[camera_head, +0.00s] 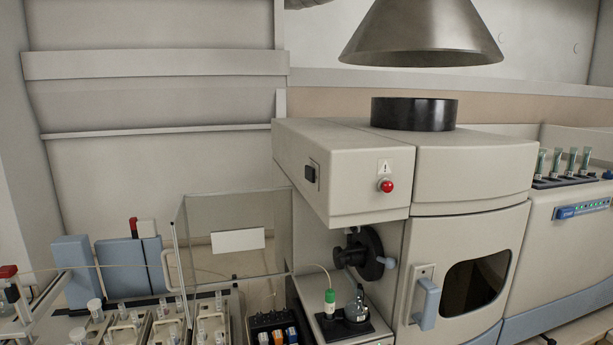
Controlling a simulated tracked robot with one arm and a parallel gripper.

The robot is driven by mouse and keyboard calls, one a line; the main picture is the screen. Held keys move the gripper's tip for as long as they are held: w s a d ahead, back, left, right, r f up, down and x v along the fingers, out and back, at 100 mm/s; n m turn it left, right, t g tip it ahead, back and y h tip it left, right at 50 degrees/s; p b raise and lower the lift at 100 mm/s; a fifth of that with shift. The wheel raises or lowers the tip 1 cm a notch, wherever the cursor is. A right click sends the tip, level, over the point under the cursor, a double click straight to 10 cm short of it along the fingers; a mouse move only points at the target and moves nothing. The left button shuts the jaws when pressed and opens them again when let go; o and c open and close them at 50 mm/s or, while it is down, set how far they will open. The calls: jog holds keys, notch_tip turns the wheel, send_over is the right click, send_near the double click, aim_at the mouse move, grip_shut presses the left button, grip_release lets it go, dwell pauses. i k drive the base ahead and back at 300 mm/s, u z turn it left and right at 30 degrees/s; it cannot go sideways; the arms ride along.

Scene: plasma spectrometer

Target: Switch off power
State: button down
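The plasma spectrometer (462,160) is a large beige instrument right of the middle. A dark rocker switch (311,173) in a dark frame sits on the left side face of its upper housing. I cannot tell which way the rocker is set. A round red button (387,186) is on the front face of that housing, below a small warning label (384,166). My gripper is not in view, so its distance from the switch and its opening are hidden.
A clear-walled box (238,235) and racks of small vials (125,325) stand at lower left. A green-capped bottle (330,302) stands below the housing. A metal hood (420,35) hangs above. The space left of the switch above the box looks clear.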

aim_at(309, 171)
jog(key=u, duration=2.15)
jog(key=k, duration=1)
jog(key=z, duration=1.7)
jog(key=i, duration=1)
jog(key=u, duration=0.05)
